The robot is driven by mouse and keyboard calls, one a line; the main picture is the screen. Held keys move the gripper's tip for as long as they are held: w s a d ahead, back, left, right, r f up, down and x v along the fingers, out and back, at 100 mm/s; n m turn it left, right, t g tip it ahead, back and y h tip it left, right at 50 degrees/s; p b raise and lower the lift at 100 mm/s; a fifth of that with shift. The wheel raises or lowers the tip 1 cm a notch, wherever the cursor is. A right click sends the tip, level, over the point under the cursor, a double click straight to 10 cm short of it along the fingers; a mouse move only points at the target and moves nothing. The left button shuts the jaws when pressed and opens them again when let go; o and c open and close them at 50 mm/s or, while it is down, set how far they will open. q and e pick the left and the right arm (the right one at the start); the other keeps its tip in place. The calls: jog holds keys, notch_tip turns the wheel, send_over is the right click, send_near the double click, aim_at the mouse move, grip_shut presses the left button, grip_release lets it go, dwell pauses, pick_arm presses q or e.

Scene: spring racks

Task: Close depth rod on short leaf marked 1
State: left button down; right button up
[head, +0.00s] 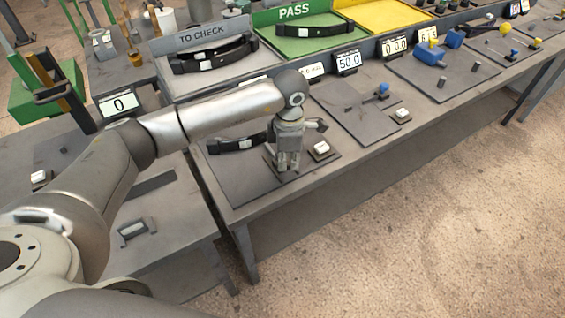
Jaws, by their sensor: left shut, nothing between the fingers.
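My left gripper (287,165) points down over a dark plate (240,180) near the front edge of the middle bench. Its fingers are together and hold nothing. A short black leaf (238,145) with a white label lies on the same plate, to the left of the gripper; its right end is hidden behind the gripper. The number on its label is too small to read. I cannot pick out a depth rod for certain; my left arm and gripper cover part of this station. My right gripper is not in view.
A white button (320,148) sits just right of the gripper. The TO CHECK tray (160,88) and green PASS tray (275,45) hold black leaves behind. The floor in front is clear.

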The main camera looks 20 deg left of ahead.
pick_arm(q)
jog(key=shift+w+a+b, duration=0.3)
jog(key=shift+w+a, duration=0.15)
jog(key=shift+a, duration=0.2)
jog(key=shift+w+a+r, duration=0.1)
dwell(0.6)
dwell(0.3)
jog(key=shift+r+p, duration=0.3)
jog(key=shift+r, duration=0.45)
jog(key=r+p, duration=0.2)
jog(key=r, duration=0.3)
jog(key=shift+d+r, duration=0.15)
jog(key=shift+d, duration=0.05)
dwell(0.4)
